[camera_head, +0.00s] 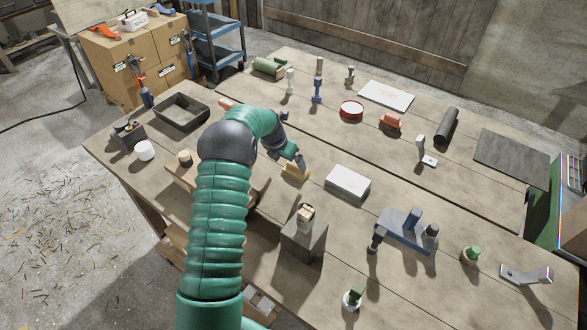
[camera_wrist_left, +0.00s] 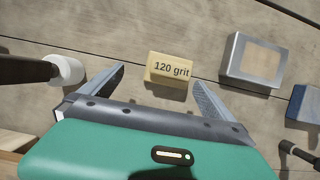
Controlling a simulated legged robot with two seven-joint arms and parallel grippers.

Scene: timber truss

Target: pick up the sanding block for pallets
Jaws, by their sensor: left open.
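The sanding block (camera_wrist_left: 168,70) is a small yellow-tan block marked "120 grit", lying on the timber table in the left wrist view. It also shows in the head view as a yellow block (camera_head: 293,174) at the tip of my left arm, partly covered by the gripper. My left gripper (camera_wrist_left: 158,80) is open, its two fingers on either side of the near part of the block, with gaps to both. It holds nothing. In the head view my left gripper (camera_head: 297,163) is right over the block. My right gripper is not in view.
A white-topped box (camera_head: 347,183) stands close to the right of the block. A dark grey block (camera_head: 303,240) with a small item on top and a blue fixture (camera_head: 406,230) are nearer. A dark tray (camera_head: 182,112) is at left. Bare planks surround the block.

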